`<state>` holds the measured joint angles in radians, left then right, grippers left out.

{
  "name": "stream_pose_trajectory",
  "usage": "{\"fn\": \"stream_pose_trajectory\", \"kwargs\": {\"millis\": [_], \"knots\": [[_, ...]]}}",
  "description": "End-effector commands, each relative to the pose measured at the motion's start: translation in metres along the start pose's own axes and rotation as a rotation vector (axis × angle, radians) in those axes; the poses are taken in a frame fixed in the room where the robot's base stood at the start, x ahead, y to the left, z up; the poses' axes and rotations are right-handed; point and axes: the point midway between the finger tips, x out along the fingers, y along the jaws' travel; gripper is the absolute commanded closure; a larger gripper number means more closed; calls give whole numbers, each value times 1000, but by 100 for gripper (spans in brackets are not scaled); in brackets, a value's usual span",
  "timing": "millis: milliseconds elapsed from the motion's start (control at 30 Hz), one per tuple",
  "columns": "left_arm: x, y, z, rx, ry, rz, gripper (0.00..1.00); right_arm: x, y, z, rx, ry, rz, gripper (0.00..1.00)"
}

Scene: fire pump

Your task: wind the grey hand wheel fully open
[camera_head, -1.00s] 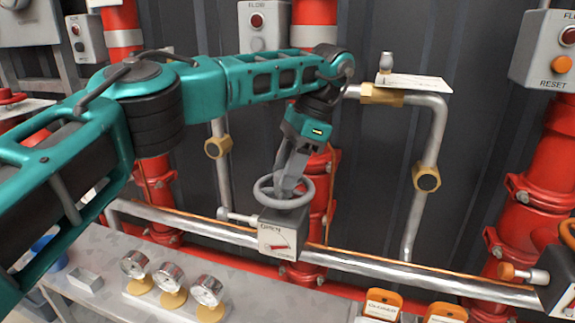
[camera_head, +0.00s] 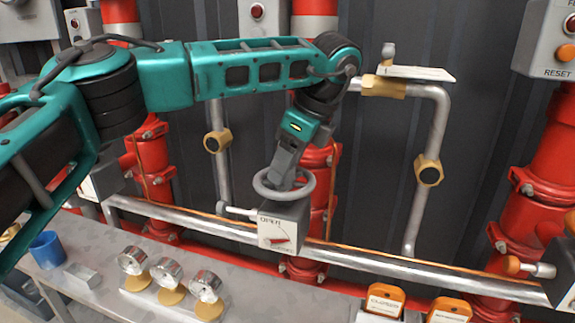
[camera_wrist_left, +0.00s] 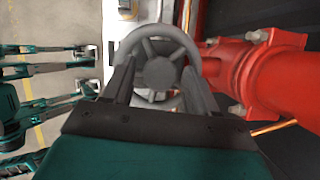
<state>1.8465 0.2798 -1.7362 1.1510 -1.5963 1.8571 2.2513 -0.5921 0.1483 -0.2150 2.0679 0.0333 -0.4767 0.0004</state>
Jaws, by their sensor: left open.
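The grey hand wheel (camera_head: 309,187) lies nearly flat on top of a pale valve box (camera_head: 282,226). The box front has a dial marked OPEN with a red pointer (camera_head: 281,240); its exact reading is too small to tell. My left gripper (camera_head: 282,181) reaches down to the wheel from above. In the left wrist view my left gripper (camera_wrist_left: 157,78) is open, its fingers on either side of the wheel, with the hub and spokes of the wheel (camera_wrist_left: 160,72) between them. I cannot tell whether the fingers touch the rim. My right gripper is not in view.
A red pipe (camera_head: 316,170) stands right behind the wheel, and a silver pipe (camera_head: 380,264) runs behind the valve box. Several gauges (camera_head: 168,272) and orange tags (camera_head: 385,297) stand on the bench in front.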

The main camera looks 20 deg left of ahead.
Motion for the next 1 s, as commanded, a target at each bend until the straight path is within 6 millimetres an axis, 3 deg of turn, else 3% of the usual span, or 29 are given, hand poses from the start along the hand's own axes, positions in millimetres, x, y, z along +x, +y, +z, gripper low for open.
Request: {"fn": "stream_pose_trajectory", "kwargs": {"millis": [267,433,733,1000], "knots": [[4,2,0,324,1,-138,42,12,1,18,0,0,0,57],[3,4,1,549,1,-232,42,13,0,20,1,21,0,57],[3,4,2,727,1,-304,42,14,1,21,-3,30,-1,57],[3,5,4,1064,3,-444,42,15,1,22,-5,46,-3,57]]}}
